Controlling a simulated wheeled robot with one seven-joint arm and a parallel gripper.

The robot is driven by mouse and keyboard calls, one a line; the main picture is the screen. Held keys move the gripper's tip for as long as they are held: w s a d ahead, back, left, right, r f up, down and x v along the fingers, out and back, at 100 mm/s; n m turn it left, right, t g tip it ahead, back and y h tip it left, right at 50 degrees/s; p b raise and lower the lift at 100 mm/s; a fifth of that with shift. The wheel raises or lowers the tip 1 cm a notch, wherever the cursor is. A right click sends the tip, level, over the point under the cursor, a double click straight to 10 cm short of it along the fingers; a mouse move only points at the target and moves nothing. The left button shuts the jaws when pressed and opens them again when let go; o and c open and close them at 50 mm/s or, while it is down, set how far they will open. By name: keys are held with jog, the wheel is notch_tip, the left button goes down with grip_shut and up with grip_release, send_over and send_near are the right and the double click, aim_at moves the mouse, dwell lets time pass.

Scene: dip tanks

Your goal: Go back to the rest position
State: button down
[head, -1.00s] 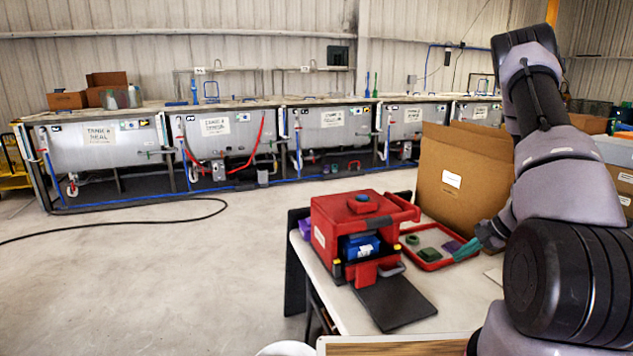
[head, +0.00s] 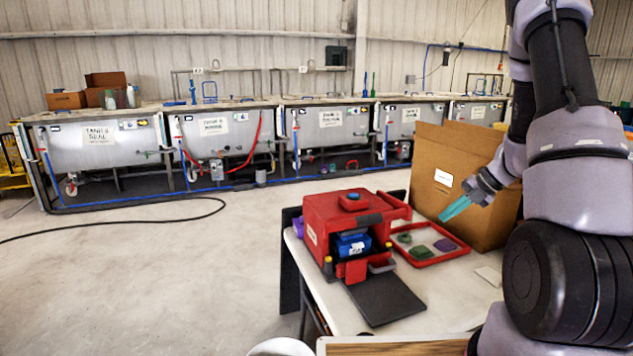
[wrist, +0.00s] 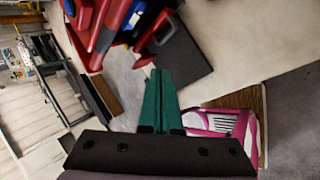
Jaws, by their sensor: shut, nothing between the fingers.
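My gripper (head: 455,209) has teal fingers that are shut with nothing between them. In the head view it hangs in the air in front of the cardboard box, above the right part of the table. In the wrist view its green fingers (wrist: 160,100) lie together, pointing toward the red box and the dark mat.
A red box (head: 335,213) with a blue item inside stands on the table (head: 440,312). A black mat (head: 390,298) lies before it. A red tray (head: 405,254) holds green and purple pieces. A cardboard box (head: 440,165) stands behind. Tanks (head: 213,135) line the wall. Open floor lies left.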

jog(key=s+a+r+n, duration=0.3)
jog(key=r+n, duration=0.3)
jog(key=r, duration=0.1)
jog(key=s+a+r+n+h, duration=0.1)
jog(key=s+a+r+n, duration=0.2)
jog(key=r+n, duration=0.35)
jog(key=s+a+r+n, duration=0.3)
jog(key=a+r+n, duration=0.1)
jog(key=r+n, duration=0.2)
jog(key=s+a+r+n+t+h, duration=0.1)
jog(key=s+r+n+t+h, duration=0.1)
jog(key=s+r+n, duration=0.3)
jog(key=s+a+r+n+t+h, duration=0.1)
jog(key=s+r+n, duration=0.4)
jog(key=s+n, duration=0.4)
jog(key=n, duration=0.5)
jog(key=shift+t+h, duration=0.4)
